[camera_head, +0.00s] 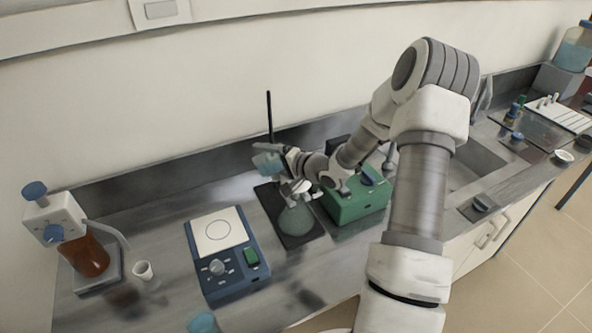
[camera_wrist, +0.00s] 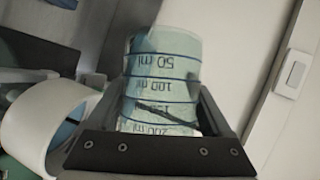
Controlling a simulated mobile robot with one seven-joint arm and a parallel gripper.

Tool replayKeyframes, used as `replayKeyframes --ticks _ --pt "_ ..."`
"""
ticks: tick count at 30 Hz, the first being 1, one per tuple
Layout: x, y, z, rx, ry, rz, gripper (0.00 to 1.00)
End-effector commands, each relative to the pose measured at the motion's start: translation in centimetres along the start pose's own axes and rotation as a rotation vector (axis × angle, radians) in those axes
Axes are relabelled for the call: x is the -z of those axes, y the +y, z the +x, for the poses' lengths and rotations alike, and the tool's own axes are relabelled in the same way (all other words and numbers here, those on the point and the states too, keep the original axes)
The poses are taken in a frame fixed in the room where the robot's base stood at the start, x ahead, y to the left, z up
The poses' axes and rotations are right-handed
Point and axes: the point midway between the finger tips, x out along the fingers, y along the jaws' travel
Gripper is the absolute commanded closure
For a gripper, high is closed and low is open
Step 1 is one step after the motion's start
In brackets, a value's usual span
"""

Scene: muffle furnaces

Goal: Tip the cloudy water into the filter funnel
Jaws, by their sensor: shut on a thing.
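My gripper (camera_head: 284,157) is shut on a clear beaker (camera_head: 267,161) with pale bluish contents, held above the bench beside the stand rod (camera_head: 269,115). In the wrist view the beaker (camera_wrist: 160,85) sits between both fingers of my gripper (camera_wrist: 163,100), its volume marks facing the camera. The beaker looks tilted; how far is unclear. The pale filter funnel (camera_head: 296,188) is below my gripper, partly hidden by it, over a conical flask (camera_head: 297,220) on a dark base. A white rim (camera_wrist: 45,120), seemingly the funnel's, shows at the left in the wrist view.
A blue hotplate (camera_head: 222,250) stands left of the flask, and a green box (camera_head: 358,203) right of it. A bottle of brown liquid (camera_head: 86,257) and a small white cup (camera_head: 143,270) are farther left. A sink (camera_head: 470,165) lies behind my arm.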

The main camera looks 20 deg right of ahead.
Motion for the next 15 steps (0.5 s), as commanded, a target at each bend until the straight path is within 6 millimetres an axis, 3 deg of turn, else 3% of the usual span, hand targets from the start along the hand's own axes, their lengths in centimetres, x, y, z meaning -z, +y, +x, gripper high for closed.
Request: replayKeyframes --ticks 15 --pt "0.14 0.12 -0.02 0.019 -0.007 0.032 1.0"
